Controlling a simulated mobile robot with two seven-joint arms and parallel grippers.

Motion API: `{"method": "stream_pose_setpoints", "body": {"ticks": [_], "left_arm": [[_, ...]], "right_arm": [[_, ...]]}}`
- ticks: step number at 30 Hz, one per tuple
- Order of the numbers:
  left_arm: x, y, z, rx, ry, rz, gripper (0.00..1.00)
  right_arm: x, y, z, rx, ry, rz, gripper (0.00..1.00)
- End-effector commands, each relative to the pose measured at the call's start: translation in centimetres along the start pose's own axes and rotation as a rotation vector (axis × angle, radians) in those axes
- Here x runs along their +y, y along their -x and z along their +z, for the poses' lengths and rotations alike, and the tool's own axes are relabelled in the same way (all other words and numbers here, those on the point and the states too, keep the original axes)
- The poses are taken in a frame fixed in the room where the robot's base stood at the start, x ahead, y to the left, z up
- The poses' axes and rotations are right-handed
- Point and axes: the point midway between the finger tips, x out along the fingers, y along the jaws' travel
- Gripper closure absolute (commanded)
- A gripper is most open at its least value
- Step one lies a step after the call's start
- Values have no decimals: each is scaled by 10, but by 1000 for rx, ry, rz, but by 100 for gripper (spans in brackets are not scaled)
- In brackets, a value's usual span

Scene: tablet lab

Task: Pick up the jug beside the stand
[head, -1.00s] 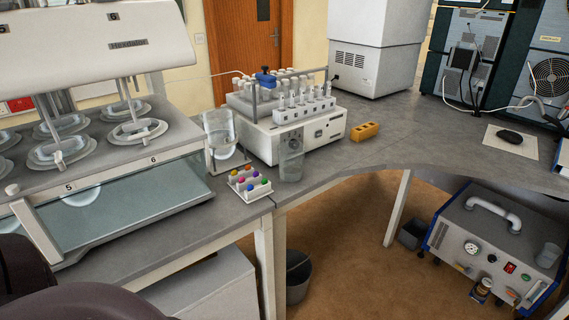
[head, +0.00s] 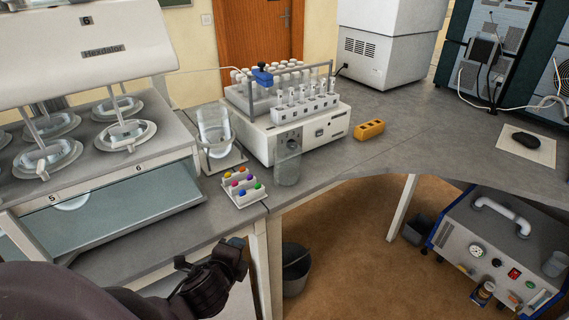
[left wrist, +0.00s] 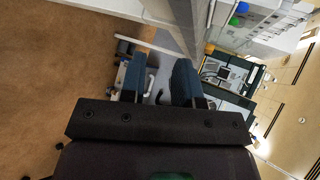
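A clear glass jug (head: 213,128) stands on the bench, left of the white sampler unit (head: 300,135) with its rack of vials. A flat grey plate (head: 232,162) shows at its foot; I cannot tell whether this belongs to a stand. A clear cylinder (head: 288,168) is in front of the sampler unit. My left gripper (head: 238,250) is below and in front of the bench edge, well short of the jug. In the left wrist view its two blue fingers (left wrist: 159,82) are apart with nothing between them. My right gripper is not in view.
A white rack with coloured caps (head: 243,187) sits near the bench's front edge, between my left gripper and the jug. The large Hexdator machine (head: 85,50) stands at left. A yellow block (head: 369,130) lies to the right. A bin (head: 296,270) is on the floor.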

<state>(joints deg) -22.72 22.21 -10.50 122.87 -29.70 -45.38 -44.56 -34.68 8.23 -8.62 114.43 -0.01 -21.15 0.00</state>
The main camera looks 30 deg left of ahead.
Motion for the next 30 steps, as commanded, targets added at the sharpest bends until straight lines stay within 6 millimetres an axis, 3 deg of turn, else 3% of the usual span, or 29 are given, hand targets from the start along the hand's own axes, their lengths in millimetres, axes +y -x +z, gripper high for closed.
{"method": "stream_pose_setpoints", "body": {"ticks": [3,21,25,30], "left_arm": [[-33,2,12,-62,-170,-52,70],[-107,-44,2,-150,-1311,-495,70],[-114,-49,0,-170,-1435,-539,70],[-124,-65,-5,-175,-1459,-548,70]], "right_arm": [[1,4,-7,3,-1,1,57],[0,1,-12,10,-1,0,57],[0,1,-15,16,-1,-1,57],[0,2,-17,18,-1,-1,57]]}}
